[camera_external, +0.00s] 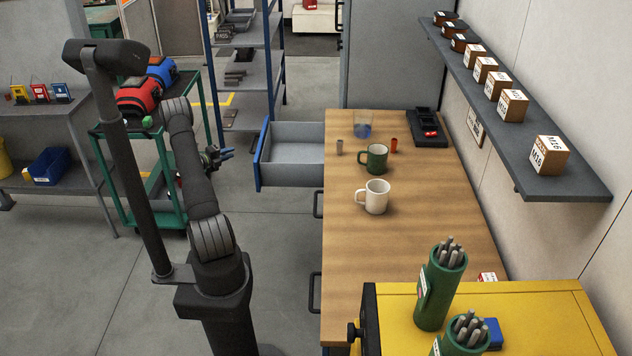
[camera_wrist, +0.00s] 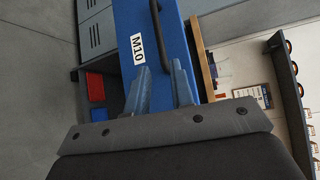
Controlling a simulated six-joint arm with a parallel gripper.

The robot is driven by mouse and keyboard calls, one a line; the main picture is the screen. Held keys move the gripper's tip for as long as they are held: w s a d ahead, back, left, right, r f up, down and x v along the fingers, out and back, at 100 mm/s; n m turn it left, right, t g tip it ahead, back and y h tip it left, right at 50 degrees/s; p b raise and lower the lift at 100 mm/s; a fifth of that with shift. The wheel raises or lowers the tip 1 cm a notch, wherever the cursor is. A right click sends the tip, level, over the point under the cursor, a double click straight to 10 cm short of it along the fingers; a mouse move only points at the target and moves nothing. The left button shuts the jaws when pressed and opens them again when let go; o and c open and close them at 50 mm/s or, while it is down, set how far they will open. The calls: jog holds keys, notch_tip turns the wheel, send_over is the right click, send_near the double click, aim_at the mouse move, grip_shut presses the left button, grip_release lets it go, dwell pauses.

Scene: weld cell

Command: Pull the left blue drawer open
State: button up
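The blue drawer (camera_external: 262,153) stands pulled out from the left side of the wooden workbench, and its empty grey inside (camera_external: 298,142) shows. In the wrist view its blue front (camera_wrist: 185,25) carries an M10 label and a dark bar handle (camera_wrist: 158,38). My gripper (camera_external: 229,153) is left of the drawer front, with a visible gap between them. In the wrist view my gripper (camera_wrist: 160,65) has its two blue fingers apart, with nothing held. The handle's near end appears between the fingertips.
On the workbench (camera_external: 350,260) are a green mug (camera_external: 376,158), a white mug (camera_external: 376,197) and a clear cup (camera_external: 362,124). Two more dark handles show on the bench's side below the drawer in the picture. A green cart (camera_external: 128,190) stands behind my arm.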

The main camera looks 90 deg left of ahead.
aim_at(253, 144)
jog(key=shift+v, duration=2.1)
jog(key=x, duration=1.7)
jog(key=shift+w+a, duration=0.15)
jog(key=shift+w, duration=0.05)
jog(key=v, duration=1.7)
jog(key=shift+s, duration=0.2)
jog(key=shift+x, duration=8.75)
